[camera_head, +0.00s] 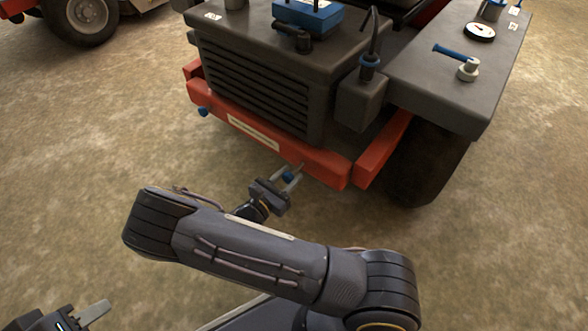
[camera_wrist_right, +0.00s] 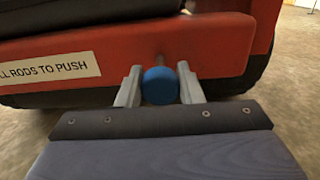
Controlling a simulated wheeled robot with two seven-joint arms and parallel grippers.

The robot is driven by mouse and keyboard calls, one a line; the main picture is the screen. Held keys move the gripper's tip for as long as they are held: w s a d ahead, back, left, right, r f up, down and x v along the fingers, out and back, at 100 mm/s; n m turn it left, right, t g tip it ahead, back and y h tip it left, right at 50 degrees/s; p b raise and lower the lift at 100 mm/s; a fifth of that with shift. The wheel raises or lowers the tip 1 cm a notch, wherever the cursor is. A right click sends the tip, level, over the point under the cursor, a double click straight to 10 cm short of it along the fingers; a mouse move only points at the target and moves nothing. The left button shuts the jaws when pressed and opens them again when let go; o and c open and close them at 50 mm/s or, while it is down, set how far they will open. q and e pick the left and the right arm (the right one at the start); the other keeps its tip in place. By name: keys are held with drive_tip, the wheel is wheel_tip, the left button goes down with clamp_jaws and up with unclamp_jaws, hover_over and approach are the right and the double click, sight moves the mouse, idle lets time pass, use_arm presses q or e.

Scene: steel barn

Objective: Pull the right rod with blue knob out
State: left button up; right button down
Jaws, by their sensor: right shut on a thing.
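The right rod's blue knob (camera_head: 288,176) is in front of the red bumper (camera_head: 325,166) of the vehicle. My right gripper (camera_head: 290,178) is shut on the knob. The left rod's blue knob (camera_head: 203,112) is at the left end of the bumper. My left gripper (camera_head: 88,318) shows only partly at the bottom left; one finger is visible, so its opening cannot be told.
A white label (camera_head: 253,132) is on the bumper; its words in the right wrist view (camera_wrist_right: 50,69) read in part "LL RODS TO PUSH". A black tyre (camera_head: 425,165) stands right of the bumper. The dirt floor (camera_head: 90,130) to the left is clear.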

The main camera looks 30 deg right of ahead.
drive_tip(key=c, duration=1)
unclamp_jaws()
drive_tip(key=shift+s+a, duration=0.1)
drive_tip(key=shift+a, duration=0.05)
drive_tip(key=shift+a, duration=0.1)
drive_tip(key=shift+s+a, duration=0.1)
drive_tip(key=shift+a, duration=0.2)
drive_tip(key=p+v, duration=0.2)
drive_tip(key=v, duration=0.5)
